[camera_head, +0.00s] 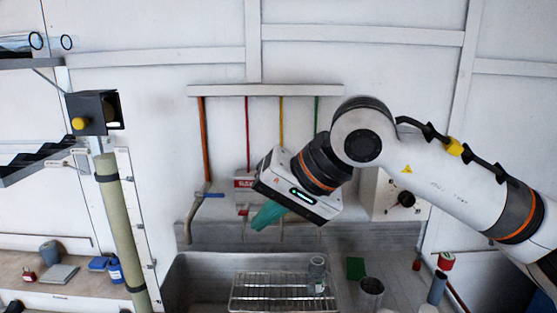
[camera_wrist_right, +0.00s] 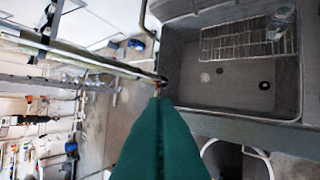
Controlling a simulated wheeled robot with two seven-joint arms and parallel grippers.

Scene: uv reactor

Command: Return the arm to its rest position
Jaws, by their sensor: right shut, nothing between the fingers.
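My right arm (camera_head: 440,185) reaches in from the right side of the head view, raised in front of the white wall. Its gripper (camera_head: 262,218) has green fingers that point down and to the left, above the sink. The fingers are shut with nothing between them. In the wrist view the green fingers (camera_wrist_right: 158,135) fill the lower middle, pressed together, with the sink behind them. My left arm and gripper are in neither view.
A tan vertical pole (camera_head: 122,230) with a black box (camera_head: 92,112) rises at left.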

